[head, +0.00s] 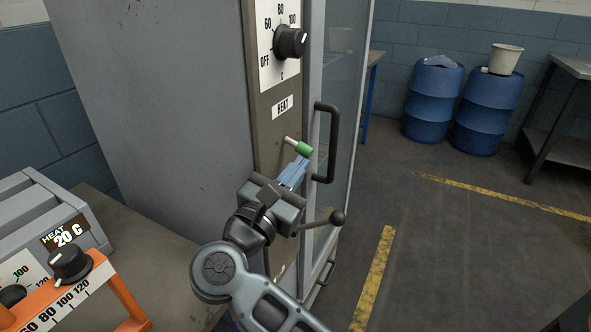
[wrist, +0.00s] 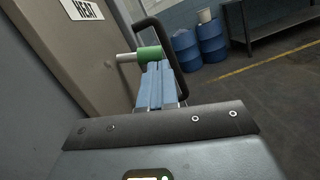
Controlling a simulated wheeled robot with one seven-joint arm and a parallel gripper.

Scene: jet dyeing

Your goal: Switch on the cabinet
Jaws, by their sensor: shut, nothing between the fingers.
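The tall grey cabinet (head: 160,80) has a brown control strip with a black dial (head: 290,43) marked OFF, 60, 80, 100. Below it are a HEAT label (head: 282,107) and a lever with a green tip (head: 302,149) sticking out. The green-tipped lever also shows in the wrist view (wrist: 149,54). My gripper (head: 297,168) has blue fingers that are shut and empty. The fingertips are right at the green tip, just below it in the head view; I cannot tell whether they touch it.
A black door handle (head: 329,140) stands just right of the fingers. A ball-ended lever (head: 337,217) sits lower on the cabinet. An orange-framed panel (head: 70,290) and a grey HEAT 20 C box (head: 45,215) are at lower left.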

